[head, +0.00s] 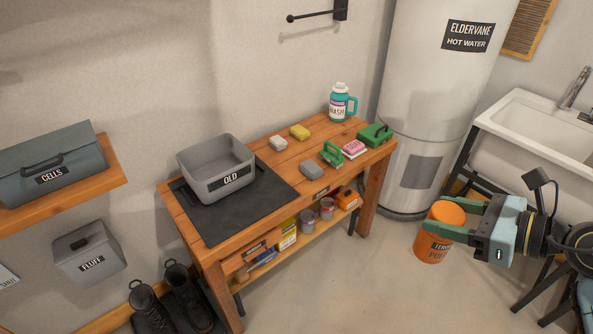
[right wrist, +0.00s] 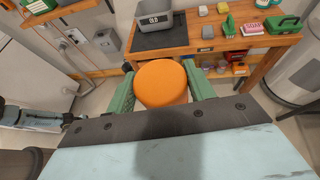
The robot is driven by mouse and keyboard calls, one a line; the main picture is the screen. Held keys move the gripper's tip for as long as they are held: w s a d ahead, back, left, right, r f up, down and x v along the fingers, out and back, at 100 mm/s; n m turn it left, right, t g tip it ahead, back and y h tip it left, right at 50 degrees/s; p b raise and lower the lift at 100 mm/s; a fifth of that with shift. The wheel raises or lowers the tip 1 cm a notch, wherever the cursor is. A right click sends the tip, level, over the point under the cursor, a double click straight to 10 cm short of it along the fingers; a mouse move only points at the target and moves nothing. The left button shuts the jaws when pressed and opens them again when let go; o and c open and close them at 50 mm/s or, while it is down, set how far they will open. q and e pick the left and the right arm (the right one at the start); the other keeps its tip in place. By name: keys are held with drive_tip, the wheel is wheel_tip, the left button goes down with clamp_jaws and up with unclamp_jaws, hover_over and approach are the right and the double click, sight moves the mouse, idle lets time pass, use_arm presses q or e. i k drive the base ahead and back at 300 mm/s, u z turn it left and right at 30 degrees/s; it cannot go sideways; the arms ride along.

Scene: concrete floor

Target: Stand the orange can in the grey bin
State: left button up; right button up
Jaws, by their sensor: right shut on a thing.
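The orange can (head: 433,245) is held upright in the air, to the right of the workbench, with black lettering partly covered by a finger. My right gripper (head: 447,222) is shut on the can. In the right wrist view the can's orange top (right wrist: 162,82) sits between the two green fingers. The grey bin (head: 222,181), labelled OLD, stands on a black mat at the left of the workbench and looks empty. It also shows in the right wrist view (right wrist: 153,19). My left gripper is not in the head view; an arm part shows at the left of the wrist view.
A water heater (head: 420,110) stands behind the can, and a sink (head: 540,125) is at the right. The floor before the bench is clear.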

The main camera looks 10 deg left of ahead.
sight(216, 173)
drive_tip(key=z, duration=0.1)
drive_tip(key=i, duration=1.5)
drive_tip(key=u, duration=2.2)
